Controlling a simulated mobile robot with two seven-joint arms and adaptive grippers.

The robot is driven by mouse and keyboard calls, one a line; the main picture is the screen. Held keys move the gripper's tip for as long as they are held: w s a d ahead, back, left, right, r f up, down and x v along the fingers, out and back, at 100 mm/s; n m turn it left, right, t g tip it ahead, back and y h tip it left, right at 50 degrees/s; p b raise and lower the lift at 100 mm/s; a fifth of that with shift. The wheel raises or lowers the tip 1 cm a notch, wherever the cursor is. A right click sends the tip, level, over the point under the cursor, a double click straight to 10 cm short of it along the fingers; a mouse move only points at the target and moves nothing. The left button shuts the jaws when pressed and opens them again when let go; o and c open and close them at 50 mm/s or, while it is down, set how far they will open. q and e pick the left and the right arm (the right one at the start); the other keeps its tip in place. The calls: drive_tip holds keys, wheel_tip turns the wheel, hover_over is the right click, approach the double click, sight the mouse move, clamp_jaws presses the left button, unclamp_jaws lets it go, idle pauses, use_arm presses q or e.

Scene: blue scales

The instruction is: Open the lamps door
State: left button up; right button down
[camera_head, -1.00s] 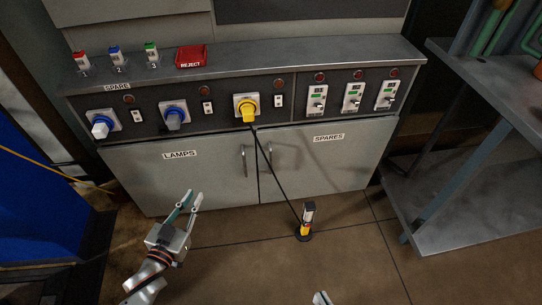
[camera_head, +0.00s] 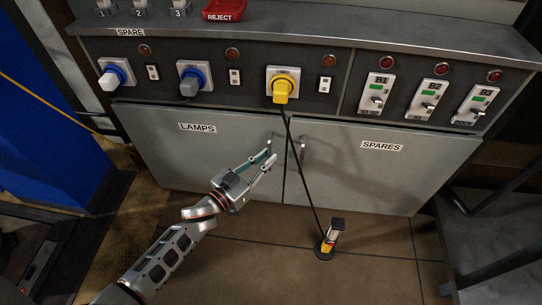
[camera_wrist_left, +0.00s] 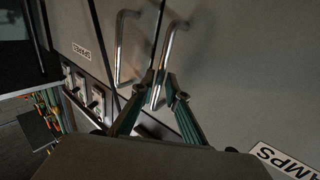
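The grey lamps door (camera_head: 175,155), labelled LAMPS, is shut flush in the cabinet front. Its upright bar handle (camera_head: 271,142) is at the door's right edge, partly hidden by my gripper. My left gripper (camera_head: 271,158) is open at the handle's lower part. In the left wrist view, the lamps handle (camera_wrist_left: 172,50) runs down between the two spread fingertips (camera_wrist_left: 155,84); I cannot tell whether they touch it. The LAMPS label (camera_wrist_left: 285,160) shows at lower right there. My right gripper is out of view.
The spares door (camera_head: 400,180) is shut, its handle (camera_head: 301,150) close beside the lamps handle. A dark cable hangs from the yellow switch (camera_head: 283,88) to a small device (camera_head: 329,240) on the floor, just right of my gripper. A grey metal bench (camera_head: 490,240) stands at right.

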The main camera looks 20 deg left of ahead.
use_arm(q)
drive_tip(key=shift+x, duration=0.9)
drive_tip(key=shift+c, duration=0.4)
clamp_jaws()
drive_tip(key=shift+s, duration=0.15)
